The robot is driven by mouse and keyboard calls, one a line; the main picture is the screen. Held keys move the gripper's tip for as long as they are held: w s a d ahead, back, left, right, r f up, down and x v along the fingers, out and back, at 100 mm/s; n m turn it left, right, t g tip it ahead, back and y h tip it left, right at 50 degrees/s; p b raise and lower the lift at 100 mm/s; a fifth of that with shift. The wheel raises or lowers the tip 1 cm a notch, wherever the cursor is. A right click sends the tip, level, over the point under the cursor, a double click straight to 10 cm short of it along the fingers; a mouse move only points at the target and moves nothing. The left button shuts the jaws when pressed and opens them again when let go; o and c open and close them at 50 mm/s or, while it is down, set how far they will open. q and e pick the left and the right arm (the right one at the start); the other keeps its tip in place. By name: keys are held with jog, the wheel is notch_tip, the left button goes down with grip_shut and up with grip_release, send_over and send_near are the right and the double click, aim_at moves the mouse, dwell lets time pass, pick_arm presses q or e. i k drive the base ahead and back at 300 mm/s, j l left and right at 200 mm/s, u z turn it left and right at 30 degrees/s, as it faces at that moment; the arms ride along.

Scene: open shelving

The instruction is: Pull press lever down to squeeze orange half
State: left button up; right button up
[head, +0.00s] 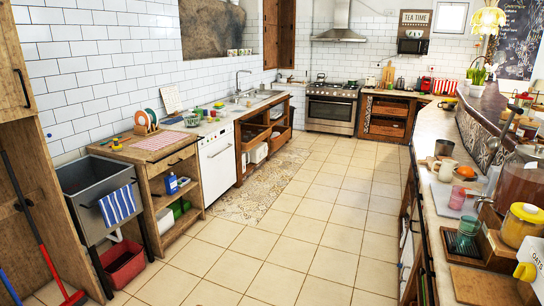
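Neither of my grippers is in the head view. I cannot pick out a press or its lever for certain. A small round orange-pink thing (465,171) sits on the right counter (433,192), beside a white mug (447,170). It is too small to tell whether it is an orange half. A large glass container (527,185) with brownish contents stands at the right edge, partly cut off.
A yellow-lidded jar (521,225), a wooden board (485,286) and a dark green glass (467,233) crowd the near right counter. A grey sink cart (95,190) stands left, with a red bin (122,263) below. The tiled floor (287,218) between is clear.

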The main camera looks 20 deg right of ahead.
aim_at(493, 145)
jog(key=i+j+z, duration=0.1)
jog(key=i+z, duration=0.15)
jog(key=i, duration=0.15)
jog(key=i+j+z, duration=0.2)
jog(key=i, duration=0.2)
jog(key=i+j+z, duration=0.25)
jog(key=i, duration=0.15)
